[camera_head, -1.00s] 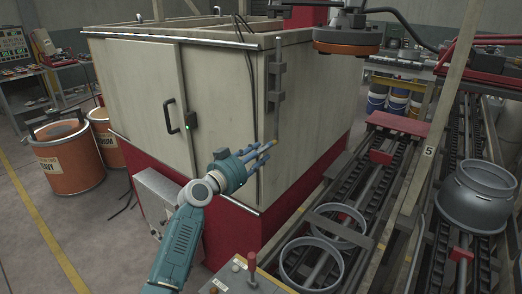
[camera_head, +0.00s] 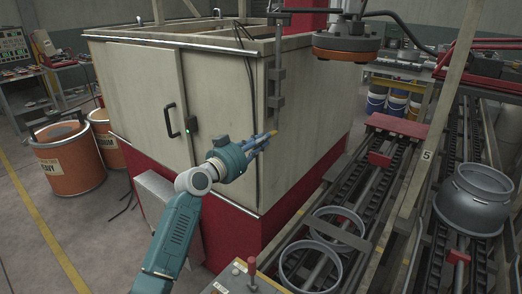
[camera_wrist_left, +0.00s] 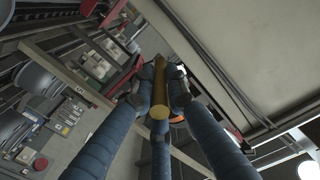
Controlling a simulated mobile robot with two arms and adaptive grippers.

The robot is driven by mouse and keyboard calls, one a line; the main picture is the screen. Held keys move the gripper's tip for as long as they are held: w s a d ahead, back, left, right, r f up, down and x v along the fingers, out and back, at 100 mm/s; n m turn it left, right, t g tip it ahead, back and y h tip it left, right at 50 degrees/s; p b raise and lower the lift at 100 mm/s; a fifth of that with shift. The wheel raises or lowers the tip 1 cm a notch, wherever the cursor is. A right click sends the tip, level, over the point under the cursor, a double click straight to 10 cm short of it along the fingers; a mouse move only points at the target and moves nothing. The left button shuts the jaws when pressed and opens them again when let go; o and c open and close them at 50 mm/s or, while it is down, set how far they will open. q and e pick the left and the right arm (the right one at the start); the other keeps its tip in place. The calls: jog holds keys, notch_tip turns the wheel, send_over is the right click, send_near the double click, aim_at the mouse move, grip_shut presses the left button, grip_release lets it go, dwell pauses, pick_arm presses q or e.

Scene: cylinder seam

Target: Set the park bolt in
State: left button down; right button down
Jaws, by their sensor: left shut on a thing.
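My left gripper (camera_head: 265,139), with blue fingers, is in front of the cream cabinet's right corner. It is shut on a brass-yellow bolt (camera_head: 273,133), whose tip shows just past the fingers. In the left wrist view the bolt (camera_wrist_left: 157,95) is a plain round rod lying between the three fingers (camera_wrist_left: 160,100). The fingers hide part of it. A grey vertical bracket (camera_head: 275,85) is fixed on the cabinet above the bolt. The bolt appears apart from it, though the depth gap is hard to tell. My right gripper is not in view.
The cream cabinet (camera_head: 215,100) with a red base fills the middle; its black door handle (camera_head: 170,121) is to the left. Roller tracks with grey rings (camera_head: 310,262) lie to the right. A control box with a red lever (camera_head: 252,270) stands at the front.

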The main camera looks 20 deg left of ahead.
pick_arm(q)
notch_tip(320, 180, up, 2)
jog(key=shift+r, duration=0.1)
jog(key=shift+a, duration=0.1)
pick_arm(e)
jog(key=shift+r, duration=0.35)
pick_arm(q)
jog(key=c, duration=1.7)
grip_release()
jog(key=shift+c, duration=0.2)
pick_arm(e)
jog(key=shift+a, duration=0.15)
pick_arm(q)
jog(key=shift+s+a, duration=0.1)
jog(key=shift+s, duration=0.15)
jog(key=v, duration=1.1)
jog(key=shift+s, duration=0.3)
